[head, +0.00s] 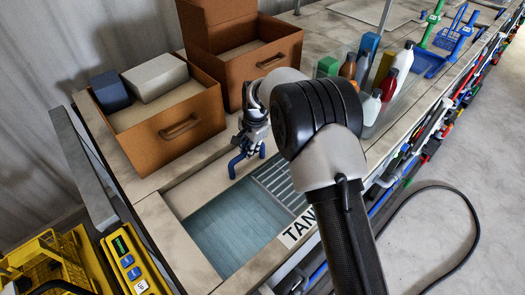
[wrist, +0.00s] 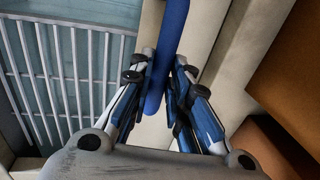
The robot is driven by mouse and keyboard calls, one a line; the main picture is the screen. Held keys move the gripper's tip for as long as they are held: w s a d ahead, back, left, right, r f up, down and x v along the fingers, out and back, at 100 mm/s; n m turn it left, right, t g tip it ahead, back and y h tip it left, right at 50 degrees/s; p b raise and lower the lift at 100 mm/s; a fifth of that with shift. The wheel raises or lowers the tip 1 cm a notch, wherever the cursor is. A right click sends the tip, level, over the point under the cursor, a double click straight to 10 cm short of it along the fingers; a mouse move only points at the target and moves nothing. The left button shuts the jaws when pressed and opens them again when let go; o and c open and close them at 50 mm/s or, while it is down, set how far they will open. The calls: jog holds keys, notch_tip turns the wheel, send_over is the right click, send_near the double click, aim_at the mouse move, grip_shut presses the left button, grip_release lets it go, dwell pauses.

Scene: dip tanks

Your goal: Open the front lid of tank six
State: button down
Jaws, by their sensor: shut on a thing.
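My gripper (head: 251,143) is at the back edge of the tank opening, shut on a blue bar-shaped handle (head: 234,166). In the wrist view the blue handle (wrist: 172,25) runs between the two fingers (wrist: 163,68), over a pale beige panel (wrist: 205,35). The tank stands open in front, with blue-grey liquid (head: 225,233) and a light slatted grate (head: 277,184) at its right side. The grate also shows in the wrist view (wrist: 65,75). The label (head: 297,228) reads "TAN"; my arm hides its number. Whether the beige panel is the lid, I cannot tell.
Two brown boxes (head: 172,128) stand behind the tank, close to my gripper. A clear bin with bottles (head: 399,68) stands to the right. A yellow control box (head: 134,262) and yellow basket (head: 40,256) are at lower left. A black cable lies on the floor at right.

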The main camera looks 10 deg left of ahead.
jog(key=shift+w+a, duration=0.5)
jog(key=shift+a, duration=0.05)
jog(key=c, duration=1.5)
grip_release()
jog(key=r, duration=0.4)
jog(key=s+d+r, duration=0.1)
jog(key=r, duration=0.6)
jog(key=shift+s+d+r, duration=0.25)
jog(key=shift+d+r, duration=0.15)
jog(key=shift+d, duration=0.1)
